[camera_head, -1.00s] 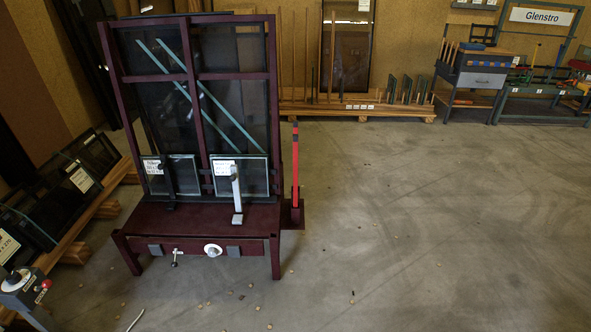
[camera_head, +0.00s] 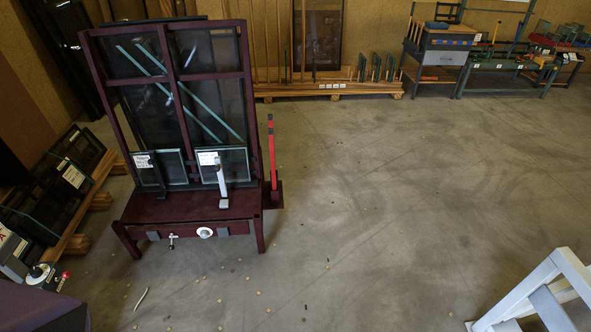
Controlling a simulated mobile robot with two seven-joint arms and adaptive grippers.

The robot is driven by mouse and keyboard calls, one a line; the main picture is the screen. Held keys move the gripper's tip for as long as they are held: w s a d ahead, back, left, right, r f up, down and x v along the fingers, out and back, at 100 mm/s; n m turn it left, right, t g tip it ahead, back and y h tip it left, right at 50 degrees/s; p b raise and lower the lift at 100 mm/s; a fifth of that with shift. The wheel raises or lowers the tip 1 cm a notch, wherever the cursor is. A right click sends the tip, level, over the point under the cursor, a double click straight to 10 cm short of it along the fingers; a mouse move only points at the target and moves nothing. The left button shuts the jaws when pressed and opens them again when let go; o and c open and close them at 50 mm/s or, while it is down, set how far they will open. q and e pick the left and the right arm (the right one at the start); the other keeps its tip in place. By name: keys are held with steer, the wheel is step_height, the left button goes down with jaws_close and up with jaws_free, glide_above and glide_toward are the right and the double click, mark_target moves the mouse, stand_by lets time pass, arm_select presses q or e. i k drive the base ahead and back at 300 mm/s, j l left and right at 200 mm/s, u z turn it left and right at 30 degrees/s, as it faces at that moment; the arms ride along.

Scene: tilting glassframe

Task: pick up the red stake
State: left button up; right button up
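The red stake (camera_head: 272,155) stands upright at the right side of the dark maroon glass frame (camera_head: 178,212). It is a thin red bar with dark bands near its top, and its foot is in a small maroon base (camera_head: 277,196). Neither of my grippers shows in the head view.
The tilted frame with glass panes stands at the left centre. Racks of panes (camera_head: 82,182) lie at the far left. A white-grey ladder-like object (camera_head: 548,290) is at the lower right. A workbench (camera_head: 437,58) stands at the back. The concrete floor right of the stake is open.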

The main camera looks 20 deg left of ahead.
mark_target(271, 146)
steer(key=i+z, duration=0.15)
steer(key=i, duration=4.35)
steer(key=i+l+u, duration=0.1)
steer(key=i+u, duration=0.2)
steer(key=i, duration=0.3)
steer(key=i+l+u, duration=0.25)
steer(key=i, duration=0.35)
steer(key=j+u, duration=0.15)
steer(key=u, duration=3.4)
steer(key=i+j+u, duration=0.15)
steer(key=u, duration=0.25)
steer(key=i+u, duration=0.25)
steer(key=u, duration=0.2)
steer(key=i+j, duration=0.05)
